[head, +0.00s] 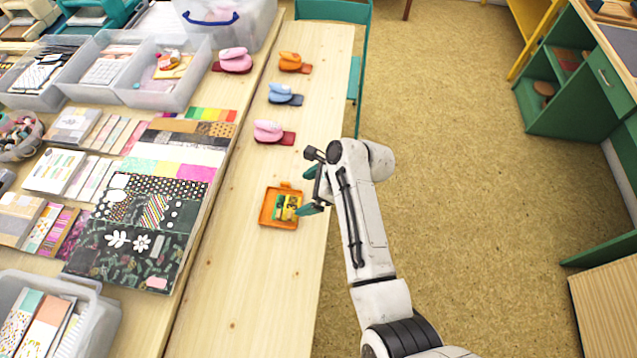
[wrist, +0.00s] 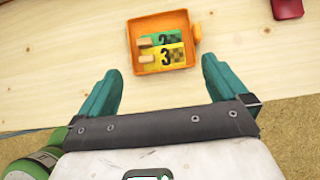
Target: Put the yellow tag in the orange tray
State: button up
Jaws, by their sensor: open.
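The orange tray (head: 264,218) sits on the light wooden table, and it also shows in the wrist view (wrist: 132,46). Inside it lie a yellow tag (wrist: 172,59) marked 3 and a green tag (wrist: 172,41) marked 2, side by side. In the head view the yellow tag (head: 291,208) is on the right side of the tray. My gripper (head: 311,190) is open and empty, just right of the tray. In the wrist view its two teal fingers (wrist: 159,72) are spread, with the tray beyond their tips. Nothing is between the fingers.
Pink (head: 268,131), blue and orange stamps stand on dark pads farther back on the table. Patterned papers (head: 140,220) and clear bins (head: 160,90) crowd the left. The table around the tray is bare, and open floor lies to the right.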

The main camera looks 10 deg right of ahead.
jog(key=v, duration=0.4)
jog(key=shift+d+r, duration=0.15)
jog(key=shift+r, duration=0.05)
jog(key=s+d+f+n+h, duration=0.2)
jog(key=s+d+n+h, duration=0.3)
jog(key=s+d+n, duration=0.7)
jog(key=s+d+r+n+g+h, duration=0.1)
jog(key=s+n, duration=0.3)
jog(key=s, duration=0.5)
jog(key=s+d+r+n+g+h, duration=0.1)
jog(key=s+d+n, duration=0.3)
jog(key=s, duration=0.6)
jog(key=shift+r+n, duration=0.35)
jog(key=shift+n, duration=0.45)
